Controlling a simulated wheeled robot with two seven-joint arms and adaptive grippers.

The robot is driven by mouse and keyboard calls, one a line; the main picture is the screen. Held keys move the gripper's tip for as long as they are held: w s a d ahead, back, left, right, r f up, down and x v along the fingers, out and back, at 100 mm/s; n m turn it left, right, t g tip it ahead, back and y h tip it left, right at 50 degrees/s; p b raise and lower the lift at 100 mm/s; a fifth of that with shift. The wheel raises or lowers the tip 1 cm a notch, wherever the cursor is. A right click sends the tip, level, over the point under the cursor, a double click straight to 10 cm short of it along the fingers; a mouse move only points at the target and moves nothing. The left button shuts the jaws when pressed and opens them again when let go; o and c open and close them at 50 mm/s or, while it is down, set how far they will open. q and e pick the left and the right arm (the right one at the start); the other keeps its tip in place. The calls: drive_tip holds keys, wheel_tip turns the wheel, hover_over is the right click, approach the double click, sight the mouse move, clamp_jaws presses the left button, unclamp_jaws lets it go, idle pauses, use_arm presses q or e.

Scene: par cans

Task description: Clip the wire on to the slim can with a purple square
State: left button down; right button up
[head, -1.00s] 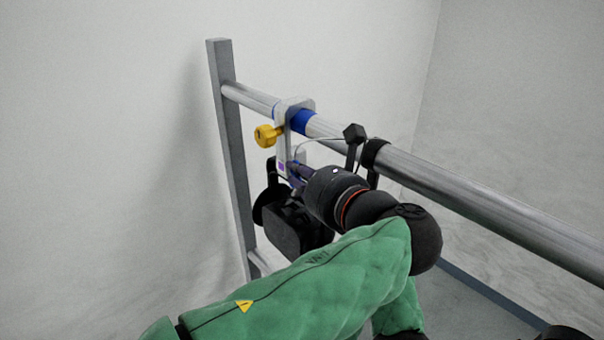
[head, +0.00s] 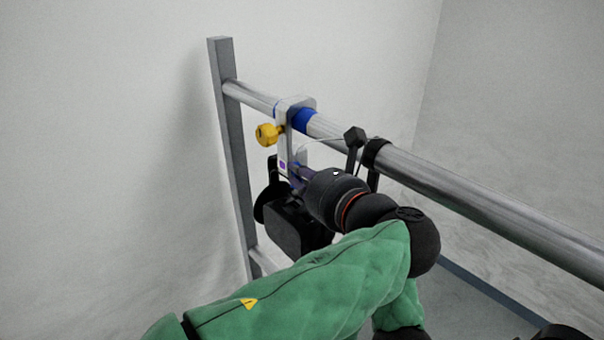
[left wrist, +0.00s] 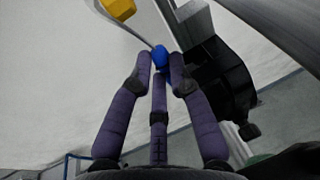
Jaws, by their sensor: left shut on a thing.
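The slim black can (head: 297,230) hangs below the rail from a pale clamp (head: 285,148) that carries a purple square (head: 283,166). My left gripper (head: 299,174) is beside the clamp's lower end, partly covering the can. In the left wrist view, its purple fingers (left wrist: 161,62) are shut on a small blue clip (left wrist: 160,56). A thin wire (left wrist: 137,33) curves up and left from near the clip; in the head view the wire (head: 322,139) arches by the rail. Whether the clip touches the can or clamp is hidden. My right gripper is not in view.
A metal rail (head: 470,198) runs from a grey upright post (head: 226,130) toward the lower right. A second, black clamp (head: 375,154) sits close to my gripper.

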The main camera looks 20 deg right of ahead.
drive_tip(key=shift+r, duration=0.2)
use_arm(q)
drive_tip(key=shift+s+f, duration=0.1)
drive_tip(key=shift+f, duration=0.6)
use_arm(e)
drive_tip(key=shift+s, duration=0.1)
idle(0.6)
use_arm(q)
drive_tip(key=shift+f, duration=1)
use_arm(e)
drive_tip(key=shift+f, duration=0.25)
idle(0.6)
use_arm(q)
drive_tip(key=shift+r+p, duration=0.55)
drive_tip(key=shift+r, duration=0.15)
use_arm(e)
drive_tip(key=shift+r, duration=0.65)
